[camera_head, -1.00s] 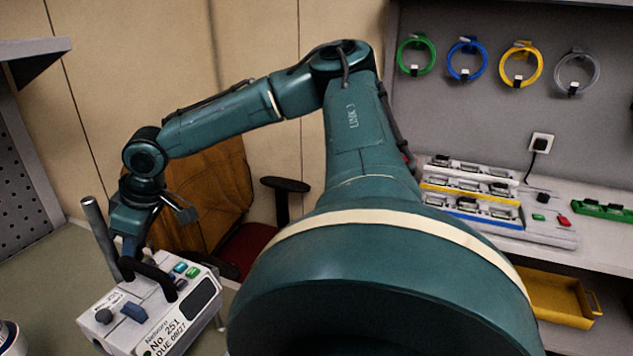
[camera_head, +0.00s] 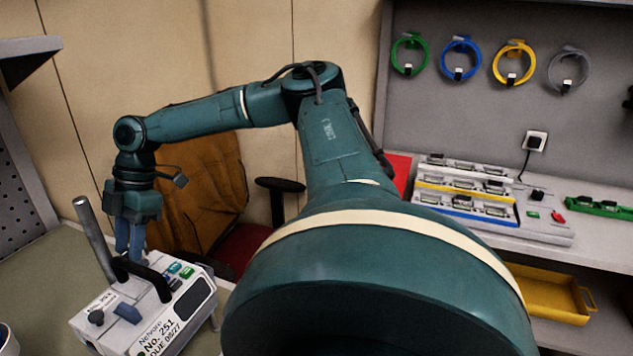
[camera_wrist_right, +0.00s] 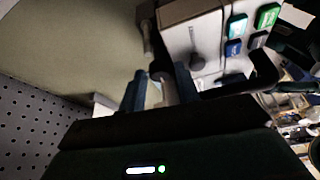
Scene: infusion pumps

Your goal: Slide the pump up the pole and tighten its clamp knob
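The pump (camera_head: 185,325) is a white box labelled No. 251, with a black handle (camera_head: 150,278) and colored buttons, at the lower left. It also shows in the wrist view (camera_wrist_right: 205,50). The grey pole (camera_head: 92,232) rises tilted beside it. My right gripper (camera_head: 130,256) points down just behind the handle, close to the pole. In the wrist view its fingers (camera_wrist_right: 160,78) stand apart. My left gripper is out of view.
A green-grey table top (camera_head: 40,270) lies under the pump. A chair with a brown jacket (camera_head: 205,180) stands behind. At right, a shelf holds racks (camera_head: 470,190) and a yellow bin (camera_head: 545,295). My large right arm fills the middle.

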